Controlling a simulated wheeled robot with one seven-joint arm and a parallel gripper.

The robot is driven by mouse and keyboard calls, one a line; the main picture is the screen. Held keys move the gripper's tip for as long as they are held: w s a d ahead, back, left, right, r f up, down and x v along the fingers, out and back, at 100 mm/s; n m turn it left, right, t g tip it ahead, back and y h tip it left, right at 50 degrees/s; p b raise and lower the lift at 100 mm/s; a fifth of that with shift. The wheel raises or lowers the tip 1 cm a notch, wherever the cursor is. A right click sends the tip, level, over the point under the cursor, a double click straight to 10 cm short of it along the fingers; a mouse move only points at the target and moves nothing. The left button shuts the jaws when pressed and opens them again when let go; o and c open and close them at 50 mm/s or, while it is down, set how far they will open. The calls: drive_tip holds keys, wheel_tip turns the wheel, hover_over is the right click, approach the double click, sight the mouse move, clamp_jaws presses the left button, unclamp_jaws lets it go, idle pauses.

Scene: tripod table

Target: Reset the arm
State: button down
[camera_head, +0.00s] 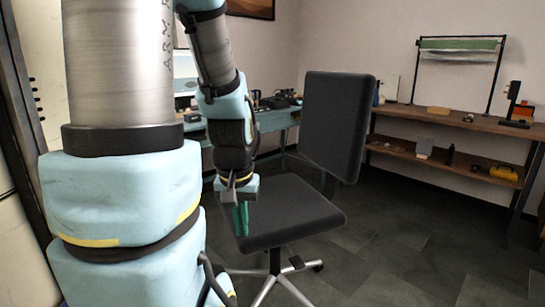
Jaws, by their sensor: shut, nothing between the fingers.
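My arm fills the left of the head view, with light blue and metal links. My gripper (240,219) hangs at the end of the arm, pointing down, with its green fingers together and nothing seen between them. In the picture it overlaps the left part of the seat of a dark office chair (290,208). I cannot tell from this one view whether it is above the seat or in front of it.
A teal desk (273,122) with small dark items stands behind the chair. A wooden workbench (440,115) with a lower shelf (430,159) runs along the right wall. The dark tiled floor (400,240) at the right front is clear.

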wheel_tip(320, 180, up, 20)
drive_tip(key=p, duration=1.8)
drive_tip(key=shift+r+p, duration=0.2)
drive_tip(key=shift+p, duration=0.15)
